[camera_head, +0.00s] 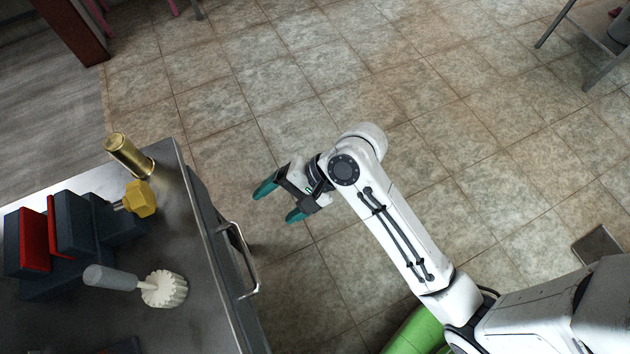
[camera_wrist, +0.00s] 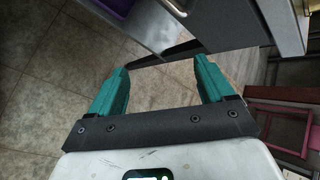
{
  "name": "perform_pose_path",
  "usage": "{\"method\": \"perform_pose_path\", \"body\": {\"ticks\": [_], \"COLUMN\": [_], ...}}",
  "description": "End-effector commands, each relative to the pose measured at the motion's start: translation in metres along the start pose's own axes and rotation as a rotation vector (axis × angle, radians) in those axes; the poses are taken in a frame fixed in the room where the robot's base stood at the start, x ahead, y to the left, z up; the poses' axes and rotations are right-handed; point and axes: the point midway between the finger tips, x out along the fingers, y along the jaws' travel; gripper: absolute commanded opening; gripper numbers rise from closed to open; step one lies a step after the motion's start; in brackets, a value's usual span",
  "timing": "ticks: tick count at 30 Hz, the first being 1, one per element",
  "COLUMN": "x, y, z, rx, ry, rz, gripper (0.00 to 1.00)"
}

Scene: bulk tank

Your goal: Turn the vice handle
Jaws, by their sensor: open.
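The vice (camera_head: 75,225), dark blue-grey with red jaw faces, sits on the metal workbench top at the left of the head view. Its yellow knob-shaped handle (camera_head: 140,198) sticks out on the vice's right side, toward the bench edge. My gripper (camera_head: 275,205) is in the air over the floor, to the right of the bench and apart from the handle. Its teal fingers are spread and empty; they also show in the wrist view (camera_wrist: 160,80). The vice and its handle do not show in the wrist view.
A brass cylinder (camera_head: 128,156) stands behind the handle, near the bench corner. A brush with a pale round head (camera_head: 164,289) lies in front of the vice. A metal bar handle (camera_head: 245,262) projects from the bench's side. Tiled floor (camera_head: 300,80) lies open beyond my arm.

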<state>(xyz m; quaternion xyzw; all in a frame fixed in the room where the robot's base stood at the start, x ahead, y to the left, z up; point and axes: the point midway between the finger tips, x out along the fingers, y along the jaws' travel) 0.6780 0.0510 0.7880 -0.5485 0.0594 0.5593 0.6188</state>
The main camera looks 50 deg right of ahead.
Motion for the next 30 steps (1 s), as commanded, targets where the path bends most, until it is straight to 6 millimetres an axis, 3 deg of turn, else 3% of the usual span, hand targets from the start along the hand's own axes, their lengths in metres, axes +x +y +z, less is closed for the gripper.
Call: {"method": "perform_pose_path", "body": {"ticks": [6, 13, 30], "x": [-0.015, -0.028, -0.032], "y": [0.032, 0.056, 0.063], "z": [-0.009, -0.016, -0.018], "rx": [-0.209, -0.364, -0.414], "ry": [0.089, 0.137, 0.148], "rz": [0.121, 0.222, 0.256], "gripper": [0.81, 0.81, 0.81]}}
